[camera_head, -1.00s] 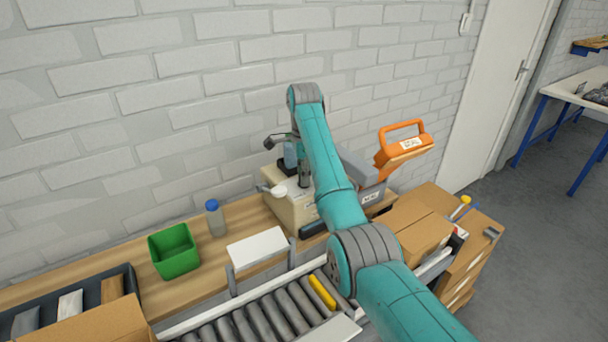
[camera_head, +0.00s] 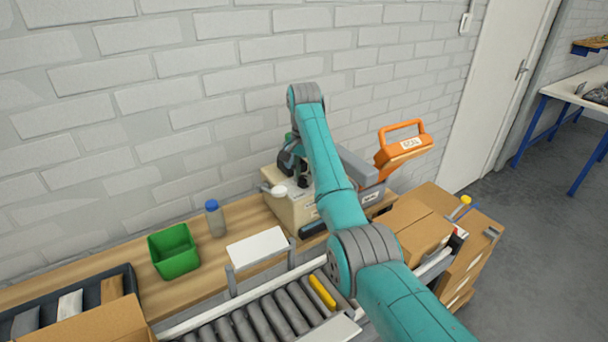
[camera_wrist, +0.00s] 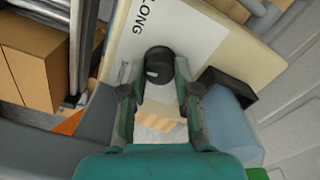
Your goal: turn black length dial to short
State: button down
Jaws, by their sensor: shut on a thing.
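The black length dial (camera_wrist: 158,62) is a round knob on a white panel (camera_wrist: 185,30) of a beige machine, which stands against the wall in the head view (camera_head: 299,210). The word LONG is printed on the panel above the dial. A pale mark shows on the dial's near side. No SHORT label can be read. My gripper (camera_wrist: 159,78) is shut on the dial, with one finger on each side of it.
An orange handled part (camera_head: 400,147) rises at the machine's right. Cardboard boxes (camera_head: 412,228) stand right of it. A blue-capped bottle (camera_head: 215,218) and green bin (camera_head: 173,250) stand on the bench. A roller conveyor (camera_head: 262,315) runs in front.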

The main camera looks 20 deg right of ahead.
jog(key=n, duration=0.4)
jog(key=shift+w+r+n, duration=0.1)
jog(key=shift+n, duration=2)
jog(key=c, duration=0.8)
grip_release()
jog(key=shift+c, duration=0.2)
